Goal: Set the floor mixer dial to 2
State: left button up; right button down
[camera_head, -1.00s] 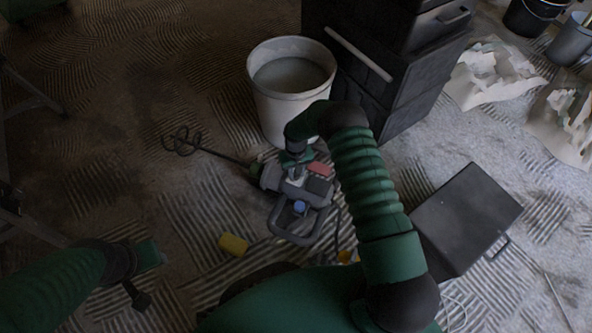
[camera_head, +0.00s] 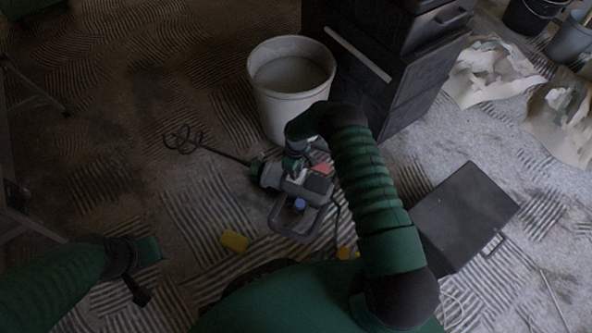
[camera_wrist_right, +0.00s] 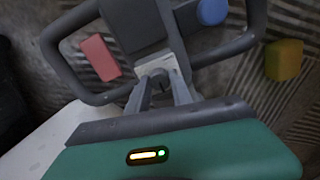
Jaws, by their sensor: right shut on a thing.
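The floor mixer (camera_head: 318,184) lies on the floor in the head view, its grey handle frame toward me and its whisk rod pointing left. In the right wrist view its dark body (camera_wrist_right: 133,24) fills the top. A small pale dial plate (camera_wrist_right: 157,65) sits on it, with the dark dial (camera_wrist_right: 160,78) at my fingertips. My right gripper (camera_head: 294,172) is over the mixer, its narrow fingers (camera_wrist_right: 160,92) shut on the dial. The dial's numbers and pointer are not readable. My left gripper (camera_head: 150,250) is at lower left, away from the mixer; its fingers are unclear.
A white bucket (camera_head: 290,105) stands just behind the mixer, beside stacked black cases (camera_head: 385,70). A dark box (camera_head: 465,215) is at right. Ridged floor is clear at left.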

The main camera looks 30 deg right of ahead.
dwell(0.4)
jog(key=c, duration=1.1)
grip_release()
jog(key=shift+c, duration=0.2)
notch_tip(320, 180, up, 17)
jog(key=p, duration=0.8)
jog(key=shift+f+p, duration=0.15)
jog(key=shift+p, duration=0.25)
